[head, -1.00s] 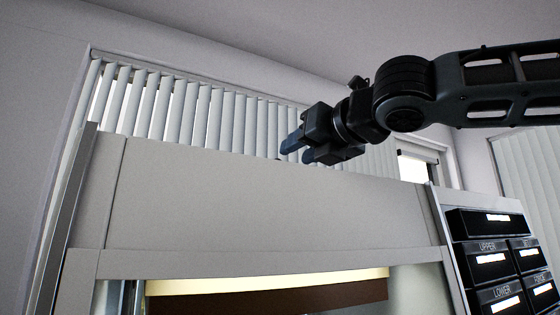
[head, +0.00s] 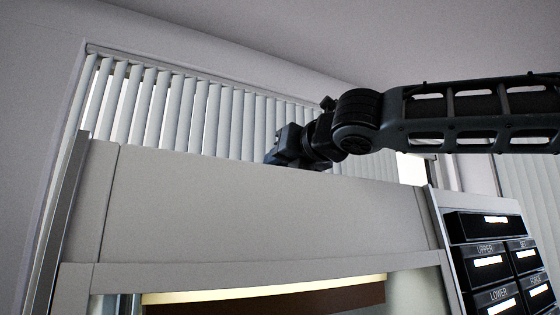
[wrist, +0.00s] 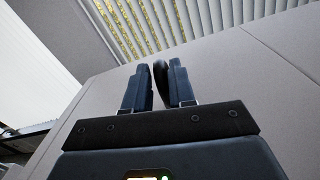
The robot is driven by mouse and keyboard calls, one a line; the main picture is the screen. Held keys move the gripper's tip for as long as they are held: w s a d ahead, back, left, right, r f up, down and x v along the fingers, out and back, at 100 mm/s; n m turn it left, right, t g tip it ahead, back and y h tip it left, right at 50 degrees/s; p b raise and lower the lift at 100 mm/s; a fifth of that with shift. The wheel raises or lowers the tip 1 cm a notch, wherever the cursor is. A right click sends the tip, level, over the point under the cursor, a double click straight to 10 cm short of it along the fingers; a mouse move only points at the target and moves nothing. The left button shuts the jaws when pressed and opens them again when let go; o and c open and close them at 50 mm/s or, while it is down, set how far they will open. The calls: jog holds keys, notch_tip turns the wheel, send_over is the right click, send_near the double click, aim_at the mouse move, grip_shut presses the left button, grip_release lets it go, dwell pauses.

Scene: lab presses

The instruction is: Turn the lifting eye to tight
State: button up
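The lifting eye, a dark rounded piece seen nearly edge-on (wrist: 160,72), stands on top of the pale press housing in the wrist view. My gripper (wrist: 160,88) has one blue-grey finger on each side of it. The eye looks close to or touching the right finger. A narrow gap shows on the left finger's side, so the fingers look open around it. In the head view my gripper (head: 272,157) is at the top edge of the press (head: 260,215). The fingertips are partly hidden there, and the eye is not visible. The eye's base is hidden in both views.
Window blinds (head: 200,110) hang behind the press. The space above the press top is clear apart from my arm.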

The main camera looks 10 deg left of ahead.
grip_shut()
jog(key=shift+s+a+m+t+h, duration=0.1)
jog(key=shift+m+t+h, duration=0.2)
jog(key=shift+h, duration=0.1)
jog(key=shift+s+a+m+t+h+b, duration=0.1)
jog(key=shift+a+m+t+h+b, duration=0.1)
jog(key=shift+m+t+h+b, duration=0.25)
jog(key=m+h, duration=0.1)
jog(key=h, duration=0.1)
jog(key=m+t+h, duration=0.1)
jog(key=h, duration=0.1)
jog(key=shift+s+a+m, duration=0.1)
jog(key=shift+a+m, duration=0.2)
jog(key=shift+m, duration=0.05)
jog(key=m+h, duration=0.2)
jog(key=h, duration=0.1)
jog(key=m+t+h, duration=0.1)
jog(key=h, duration=0.1)
jog(key=shift+a+m+h+p, duration=0.25)
jog(key=shift+a+m+p, duration=0.05)
jog(key=shift+a+p, duration=0.1)
jog(key=shift+m+h, duration=0.6)
jog(key=shift+h, duration=0.8)
jog(key=shift+o, duration=1.7)
grip_release()
